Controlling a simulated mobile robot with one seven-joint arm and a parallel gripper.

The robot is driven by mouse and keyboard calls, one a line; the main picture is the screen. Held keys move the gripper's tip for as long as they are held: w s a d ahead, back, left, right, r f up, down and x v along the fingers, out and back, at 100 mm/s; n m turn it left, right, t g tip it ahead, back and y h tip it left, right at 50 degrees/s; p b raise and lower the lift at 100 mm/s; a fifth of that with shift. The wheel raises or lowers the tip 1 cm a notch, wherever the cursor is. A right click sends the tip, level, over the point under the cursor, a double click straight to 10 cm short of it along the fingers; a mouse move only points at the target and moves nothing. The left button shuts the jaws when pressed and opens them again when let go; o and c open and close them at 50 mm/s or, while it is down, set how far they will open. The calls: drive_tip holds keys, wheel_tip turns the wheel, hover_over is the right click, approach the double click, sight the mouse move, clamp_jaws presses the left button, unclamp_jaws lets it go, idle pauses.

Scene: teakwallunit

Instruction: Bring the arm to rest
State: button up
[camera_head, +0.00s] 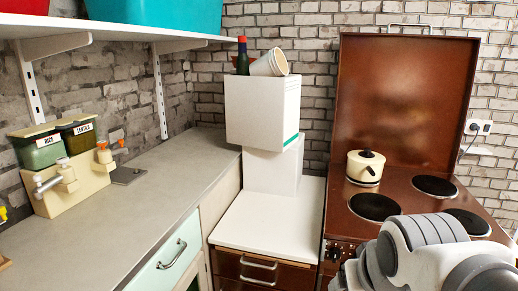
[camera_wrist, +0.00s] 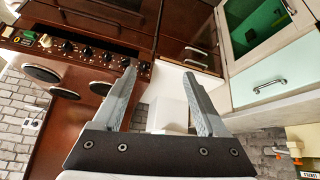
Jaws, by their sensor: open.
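My gripper (camera_wrist: 160,100) shows in the wrist view with its two fingers spread apart and nothing between them. Beyond the fingers are a white box and white counter top, seen upside down. In the head view my grey and white arm fills the lower right corner, in front of the brown stove (camera_head: 400,205). The gripper itself is not visible in the head view.
Two stacked white boxes (camera_head: 262,110) stand on a white-topped cabinet (camera_head: 268,222), with a bottle (camera_head: 243,57) and cup (camera_head: 270,63) on top. A cream pot (camera_head: 365,167) sits on the stove. The grey counter (camera_head: 150,200) is largely clear below a shelf (camera_head: 110,30).

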drive_tip(key=s+a, duration=0.2)
drive_tip(key=s, duration=0.3)
wheel_tip(320, 180, up, 13)
drive_tip(key=g+p, duration=0.1)
drive_tip(key=p, duration=1.1)
drive_tip(key=shift+s+y, duration=0.2)
drive_tip(key=shift+y, duration=0.1)
